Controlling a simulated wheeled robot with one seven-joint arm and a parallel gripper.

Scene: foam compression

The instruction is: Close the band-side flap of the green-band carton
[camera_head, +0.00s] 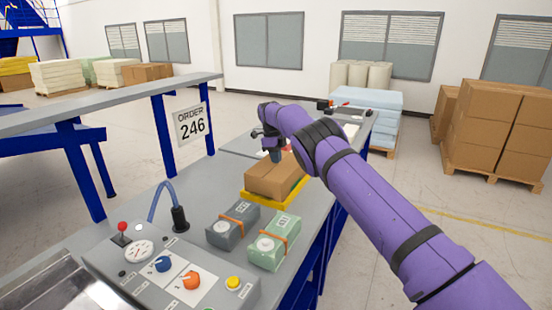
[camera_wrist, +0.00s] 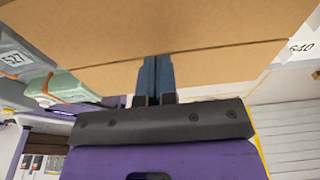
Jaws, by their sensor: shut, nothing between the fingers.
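The brown carton (camera_head: 268,182) stands on a yellow base (camera_head: 257,200) on the bench. My gripper (camera_head: 277,157) points down at the carton's far top side, shut and empty. In the wrist view the carton's cardboard (camera_wrist: 200,25) fills the upper part, with a line across it. The shut fingertips (camera_wrist: 156,60) are at or very near that line; contact cannot be told.
A grey pack (camera_head: 233,222) and a green pack (camera_head: 274,241), each with an orange strap, lie in front of the carton. A control panel (camera_head: 165,270) with knobs is nearer. A raised shelf (camera_head: 110,95) runs along the left.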

